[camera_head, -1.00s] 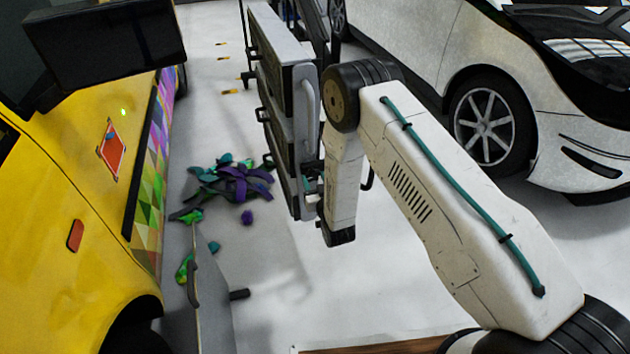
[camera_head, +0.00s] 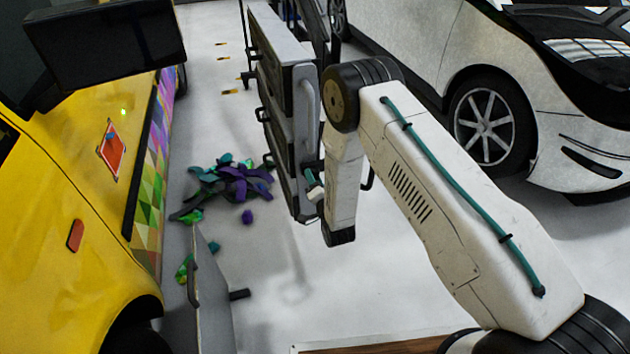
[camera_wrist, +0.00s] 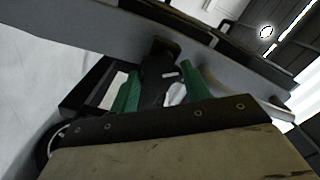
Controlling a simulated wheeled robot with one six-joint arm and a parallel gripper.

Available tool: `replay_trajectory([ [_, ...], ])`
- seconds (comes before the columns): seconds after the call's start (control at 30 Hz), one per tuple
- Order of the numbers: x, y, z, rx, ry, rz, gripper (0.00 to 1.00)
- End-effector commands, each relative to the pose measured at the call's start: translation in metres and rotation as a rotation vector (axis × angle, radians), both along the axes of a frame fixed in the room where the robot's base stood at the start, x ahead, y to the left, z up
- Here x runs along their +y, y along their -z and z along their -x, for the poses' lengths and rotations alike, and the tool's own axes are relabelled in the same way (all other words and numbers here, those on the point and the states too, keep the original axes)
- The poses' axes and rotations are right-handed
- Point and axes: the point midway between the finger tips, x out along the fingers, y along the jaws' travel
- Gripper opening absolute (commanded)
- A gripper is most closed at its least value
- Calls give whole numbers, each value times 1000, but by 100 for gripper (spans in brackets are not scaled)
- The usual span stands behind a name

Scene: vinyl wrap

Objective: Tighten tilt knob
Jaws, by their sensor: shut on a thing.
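The tilt knob (camera_wrist: 157,82) is a dark piece on the side of a grey panel frame (camera_wrist: 85,31), between the two green fingers of my gripper (camera_wrist: 162,90) in the wrist view. My gripper is shut on it. In the head view the frame belongs to an upright grey lamp-like unit with dark panels (camera_head: 299,130). My gripper (camera_head: 314,184) reaches its right side there, and my arm largely hides the fingers. The knob cannot be made out in the head view.
A yellow vehicle (camera_head: 60,210) with a patterned side stands at left. A white car (camera_head: 560,110) stands at right. Purple and green scraps (camera_head: 235,184) lie on the floor between the vehicle and the lamp unit. Open pale floor (camera_head: 350,285) lies in front.

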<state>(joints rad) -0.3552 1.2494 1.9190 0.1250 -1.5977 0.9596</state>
Motion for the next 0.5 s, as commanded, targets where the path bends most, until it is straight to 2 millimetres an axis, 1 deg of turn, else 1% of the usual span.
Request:
replay_trajectory([
  [0.3,-1,1,0,68,1,-284,24],
  [0.5,-1,1,0,103,1,-431,24],
])
